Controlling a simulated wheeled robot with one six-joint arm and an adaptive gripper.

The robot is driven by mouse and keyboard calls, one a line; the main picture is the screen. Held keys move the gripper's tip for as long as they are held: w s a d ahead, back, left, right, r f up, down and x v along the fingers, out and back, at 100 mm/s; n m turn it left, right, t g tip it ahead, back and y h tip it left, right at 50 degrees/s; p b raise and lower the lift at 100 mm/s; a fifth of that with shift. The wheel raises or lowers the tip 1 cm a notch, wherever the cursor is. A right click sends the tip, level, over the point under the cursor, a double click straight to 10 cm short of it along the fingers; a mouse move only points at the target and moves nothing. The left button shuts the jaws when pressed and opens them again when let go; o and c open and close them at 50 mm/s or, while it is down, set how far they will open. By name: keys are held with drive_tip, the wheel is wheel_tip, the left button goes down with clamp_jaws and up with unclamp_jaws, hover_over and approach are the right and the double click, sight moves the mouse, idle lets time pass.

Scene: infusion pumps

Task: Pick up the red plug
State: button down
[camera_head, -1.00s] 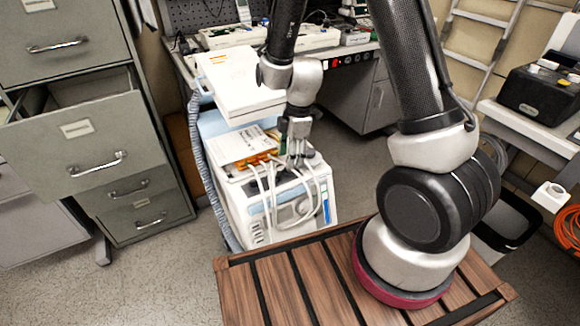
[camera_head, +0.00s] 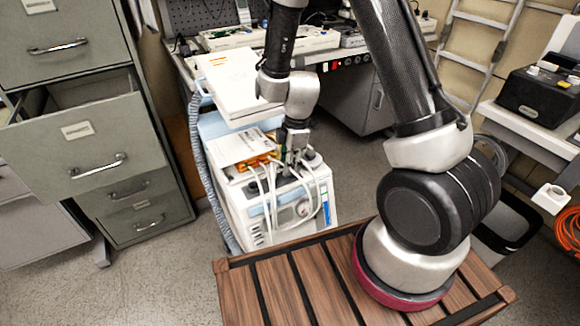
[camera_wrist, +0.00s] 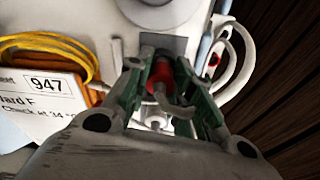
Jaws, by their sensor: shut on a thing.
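The red plug (camera_wrist: 159,76) shows in the wrist view between the two green-sided fingers of my gripper (camera_wrist: 160,78). A pale cable runs from it toward the camera. The fingers are closed around the plug, and its far end sits at a grey block (camera_wrist: 165,45) on the pale top of a machine; whether it is still inserted cannot be told. In the head view my gripper (camera_head: 290,160) is over the top of the white and blue pump machine (camera_head: 285,212). The plug itself cannot be made out there.
White tubes (camera_head: 268,185) hang over the machine's front. A card marked 947 (camera_wrist: 45,88) and a yellow cable (camera_wrist: 50,42) lie left of my gripper. A white box (camera_head: 240,82) stands behind. An open drawer (camera_head: 85,150) juts out at left.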

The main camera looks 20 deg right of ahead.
wheel_tip(320, 180, up, 10)
idle(0.6)
idle(0.5)
